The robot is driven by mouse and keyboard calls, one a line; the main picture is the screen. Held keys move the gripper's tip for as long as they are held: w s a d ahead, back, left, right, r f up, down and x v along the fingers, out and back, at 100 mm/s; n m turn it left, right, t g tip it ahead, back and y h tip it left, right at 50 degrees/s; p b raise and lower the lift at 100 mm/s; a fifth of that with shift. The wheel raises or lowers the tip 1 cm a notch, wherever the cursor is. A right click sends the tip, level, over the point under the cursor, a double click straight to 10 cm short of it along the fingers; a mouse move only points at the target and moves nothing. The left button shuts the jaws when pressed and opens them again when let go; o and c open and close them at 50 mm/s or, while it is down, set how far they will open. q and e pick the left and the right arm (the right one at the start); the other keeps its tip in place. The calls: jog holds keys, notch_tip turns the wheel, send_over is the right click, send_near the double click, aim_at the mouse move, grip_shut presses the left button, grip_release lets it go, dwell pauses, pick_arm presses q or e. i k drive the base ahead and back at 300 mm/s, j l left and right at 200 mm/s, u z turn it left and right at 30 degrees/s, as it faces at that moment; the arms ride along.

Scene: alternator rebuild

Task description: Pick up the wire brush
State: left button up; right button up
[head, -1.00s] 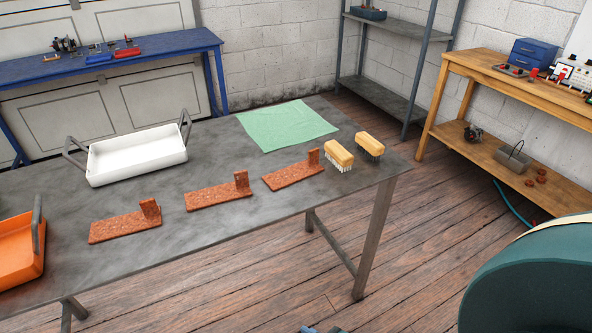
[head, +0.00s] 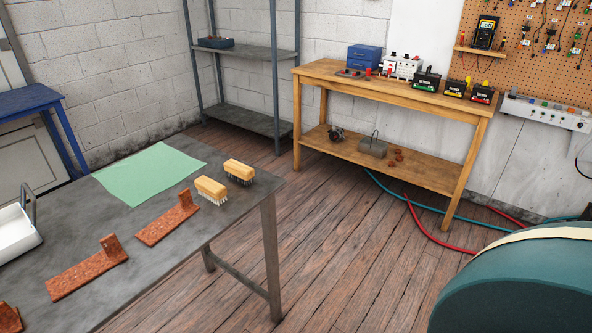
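Two brushes with yellow wooden backs lie near the right end of the grey metal table (head: 150,262). The nearer brush (head: 211,190) has pale, whitish bristles pointing down. The farther brush (head: 240,171) has dark grey bristles, also pointing down. They lie close together, just right of the green cloth (head: 150,173). I cannot tell for sure which one is the wire brush; the dark bristles look more like metal. Neither of my grippers shows in the head view.
Reddish-brown L-shaped pieces (head: 88,268) lie along the table's front, with a white tray (head: 14,236) at left. A wooden bench (head: 400,90) and grey shelf (head: 245,53) stand behind. A large teal rounded object (head: 520,285) fills the lower right. The wooden floor between is open, with hoses (head: 430,232) farther back.

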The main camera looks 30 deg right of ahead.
aim_at(244, 172)
jog(key=z, duration=0.7)
jog(key=u, duration=1.2)
jog(key=i+j, duration=0.3)
jog(key=j, duration=0.15)
jog(key=i+j, duration=0.3)
jog(key=k+z, duration=0.45)
jog(key=j+z, duration=0.1)
jog(key=z, duration=0.35)
jog(key=j+z, duration=0.1)
jog(key=z, duration=0.75)
jog(key=i+j, duration=0.4)
jog(key=j, duration=0.1)
